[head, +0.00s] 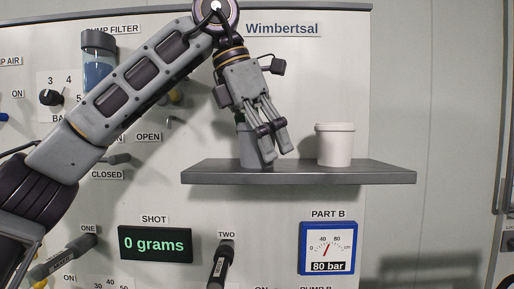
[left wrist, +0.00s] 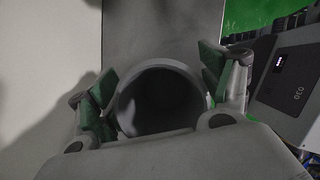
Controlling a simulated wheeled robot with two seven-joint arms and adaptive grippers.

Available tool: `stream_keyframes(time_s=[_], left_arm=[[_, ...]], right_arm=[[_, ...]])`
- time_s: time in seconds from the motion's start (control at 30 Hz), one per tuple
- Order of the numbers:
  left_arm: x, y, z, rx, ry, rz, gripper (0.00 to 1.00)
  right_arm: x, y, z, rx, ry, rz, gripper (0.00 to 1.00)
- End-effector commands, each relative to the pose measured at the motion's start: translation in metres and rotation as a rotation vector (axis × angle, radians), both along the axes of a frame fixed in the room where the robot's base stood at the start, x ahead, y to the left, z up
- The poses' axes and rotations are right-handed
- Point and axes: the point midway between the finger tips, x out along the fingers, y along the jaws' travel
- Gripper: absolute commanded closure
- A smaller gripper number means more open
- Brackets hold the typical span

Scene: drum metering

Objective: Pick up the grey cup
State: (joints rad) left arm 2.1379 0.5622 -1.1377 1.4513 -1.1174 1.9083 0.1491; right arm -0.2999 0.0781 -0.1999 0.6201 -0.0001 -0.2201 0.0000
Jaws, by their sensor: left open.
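The grey cup (head: 247,155) stands upright on the dark shelf (head: 300,175), partly hidden behind my left gripper (head: 268,155) in the head view. In the left wrist view I look down into the cup's round dark mouth (left wrist: 158,100). My left gripper (left wrist: 158,88) is open there, with one green-padded finger on each side of the cup. I cannot tell whether the pads touch it. My right gripper is in neither view.
A white cup (head: 335,146) stands on the shelf to the right of my left gripper, close by. The wall panel behind carries knobs, handles, a shot display (head: 155,244) and a PART B gauge (head: 327,247). The shelf's right end is bare.

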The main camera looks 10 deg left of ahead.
Motion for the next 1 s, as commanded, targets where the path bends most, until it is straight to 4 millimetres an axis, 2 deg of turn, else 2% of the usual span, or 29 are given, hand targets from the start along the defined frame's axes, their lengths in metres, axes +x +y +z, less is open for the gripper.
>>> stream_keyframes(time_s=[0.1, 0.47, 1.0], left_arm=[[-0.0001, -0.0001, 0.0001, 0.000, 0.000, 0.000, 0.23], [-0.0001, -0.0001, 0.0002, 0.000, 0.000, 0.000, 0.70], [-0.0002, -0.0006, 0.0057, 0.000, -0.002, -0.001, 0.70]], right_arm=[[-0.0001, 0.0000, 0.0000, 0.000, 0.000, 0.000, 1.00], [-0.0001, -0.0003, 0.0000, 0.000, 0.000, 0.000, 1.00], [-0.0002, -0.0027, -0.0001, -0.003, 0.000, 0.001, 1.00]])
